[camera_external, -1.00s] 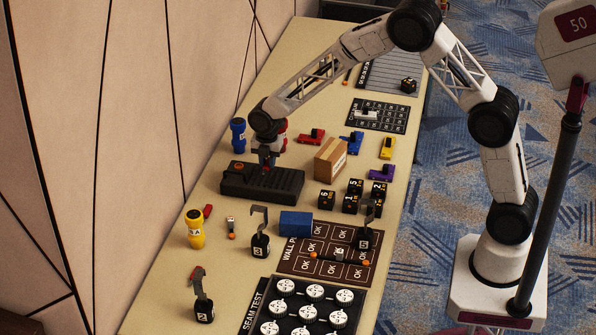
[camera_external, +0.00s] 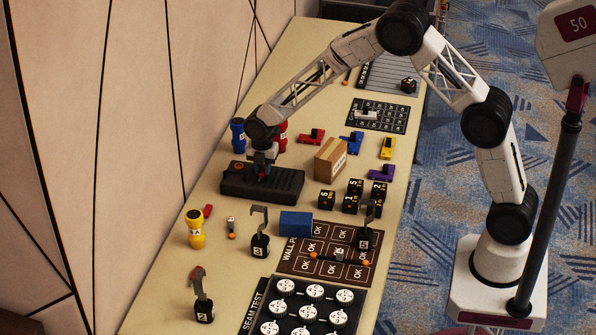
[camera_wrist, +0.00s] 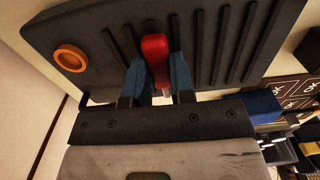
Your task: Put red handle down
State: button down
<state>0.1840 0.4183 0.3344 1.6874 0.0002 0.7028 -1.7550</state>
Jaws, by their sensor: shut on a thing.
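The red handle (camera_wrist: 155,50) is upright between the blue fingers of my gripper (camera_wrist: 160,82) in the wrist view. My gripper is shut on it. The handle lies against the slotted face of a black box (camera_wrist: 215,45) that has an orange ring (camera_wrist: 70,57) on it. In the external view my gripper (camera_external: 262,163) is low over the black box (camera_external: 285,185) and hides most of the handle. I cannot tell whether the handle is seated in the box.
A blue bottle (camera_external: 238,135) and a red one (camera_external: 281,135) stand behind my gripper. A cardboard box (camera_external: 331,158) is to the right, with black numbered cubes (camera_external: 352,197) nearby.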

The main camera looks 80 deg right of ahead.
aim_at(263, 169)
jog(key=shift+f, duration=0.35)
jog(key=c, duration=1)
grip_release()
jog(key=shift+r, duration=0.2)
notch_tip(263, 169, up, 12)
dwell(0.4)
